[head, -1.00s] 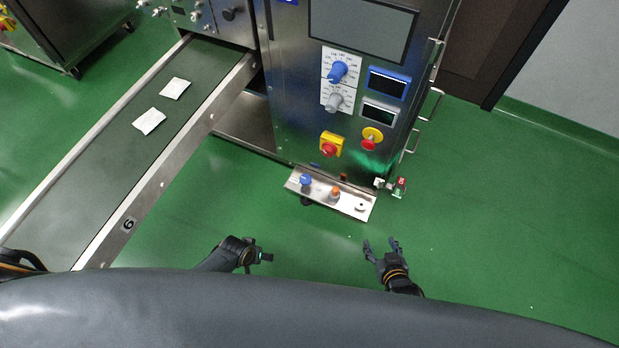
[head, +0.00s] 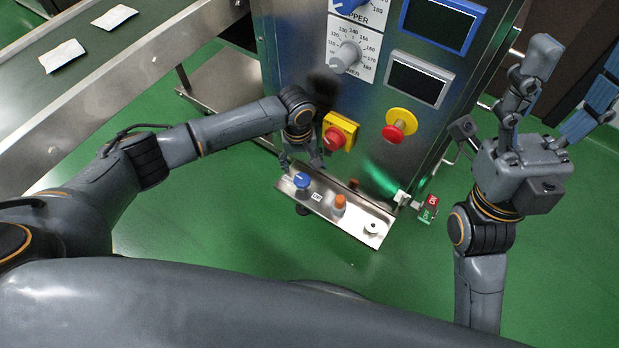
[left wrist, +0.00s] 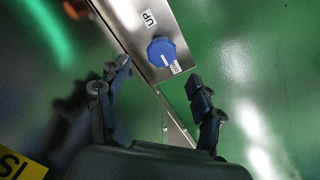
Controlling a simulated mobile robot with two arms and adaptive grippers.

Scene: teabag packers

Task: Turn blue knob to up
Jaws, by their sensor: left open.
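The small blue knob (head: 302,181) sits at the left end of a slanted metal control panel (head: 352,226) on the machine's front. In the left wrist view the knob (left wrist: 158,51) has a white mark facing a small label close to its edge. An UP label (left wrist: 148,18) is on its other side. My left gripper (head: 303,162) is open just behind the knob in the head view. In the left wrist view its fingers (left wrist: 157,76) are apart, with the knob just beyond the gap, not gripped. My right gripper (head: 570,85) is open and empty at the right.
An orange knob (head: 339,202) stands on the same panel. A red-and-yellow emergency button (head: 334,137) and another mushroom button (head: 400,124) are above it. A grey dial (head: 346,56) is higher up. A conveyor (head: 130,75) with teabags (head: 62,56) runs at left.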

